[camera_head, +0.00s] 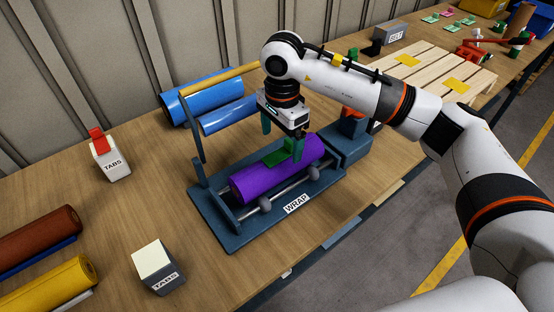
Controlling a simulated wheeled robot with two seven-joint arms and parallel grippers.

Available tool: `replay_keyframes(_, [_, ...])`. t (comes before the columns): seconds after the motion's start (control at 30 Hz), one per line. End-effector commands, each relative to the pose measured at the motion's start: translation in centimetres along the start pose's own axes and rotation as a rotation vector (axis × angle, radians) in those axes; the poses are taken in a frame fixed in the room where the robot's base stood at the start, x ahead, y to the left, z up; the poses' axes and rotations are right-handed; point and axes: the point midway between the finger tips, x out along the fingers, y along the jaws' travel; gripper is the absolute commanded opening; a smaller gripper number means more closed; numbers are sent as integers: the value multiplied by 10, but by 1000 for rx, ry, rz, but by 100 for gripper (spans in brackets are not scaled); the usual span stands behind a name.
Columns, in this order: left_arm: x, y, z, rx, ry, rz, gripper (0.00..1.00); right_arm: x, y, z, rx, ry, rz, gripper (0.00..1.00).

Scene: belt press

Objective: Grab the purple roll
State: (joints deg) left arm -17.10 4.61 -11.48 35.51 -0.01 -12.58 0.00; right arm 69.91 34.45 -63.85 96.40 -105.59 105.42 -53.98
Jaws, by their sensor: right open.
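The purple roll (262,178) lies on the blue-grey wrap stand (236,234), which is labelled WRAP. I cannot tell whether either finger touches the roll. My left gripper is not in view.
Blue rolls (208,97) lie behind the stand, beside a yellow bar (222,79) on an upright. Brown (38,236) and yellow (48,284) rolls lie at lower left. A pallet (437,68) is at the right.

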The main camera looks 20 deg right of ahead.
Motion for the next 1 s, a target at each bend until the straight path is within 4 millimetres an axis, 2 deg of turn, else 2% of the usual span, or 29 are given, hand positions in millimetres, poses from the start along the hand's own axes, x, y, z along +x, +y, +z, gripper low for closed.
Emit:
replay_keyframes(0.1, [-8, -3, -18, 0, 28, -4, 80, 17, -1, 0, 0, 1, -4, 90])
replay_keyframes(0.2, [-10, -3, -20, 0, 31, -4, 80, 26, 0, 0, 0, 1, -1, 90])
replay_keyframes(0.37, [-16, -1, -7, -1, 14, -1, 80, 37, -1, -3, 0, 1, -3, 90])
replay_keyframes(0.5, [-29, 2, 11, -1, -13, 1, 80, 58, -2, -9, -1, 2, -4, 90])
replay_keyframes(0.63, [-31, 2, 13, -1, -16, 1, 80, 75, -1, -8, 0, 1, -2, 90])
replay_keyframes(0.93, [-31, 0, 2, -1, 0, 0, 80, 81, -1, -8, 0, 1, 1, 90])
replay_keyframes(1.0, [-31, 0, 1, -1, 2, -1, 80, 81, -1, -8, 0, 1, 1, 79])
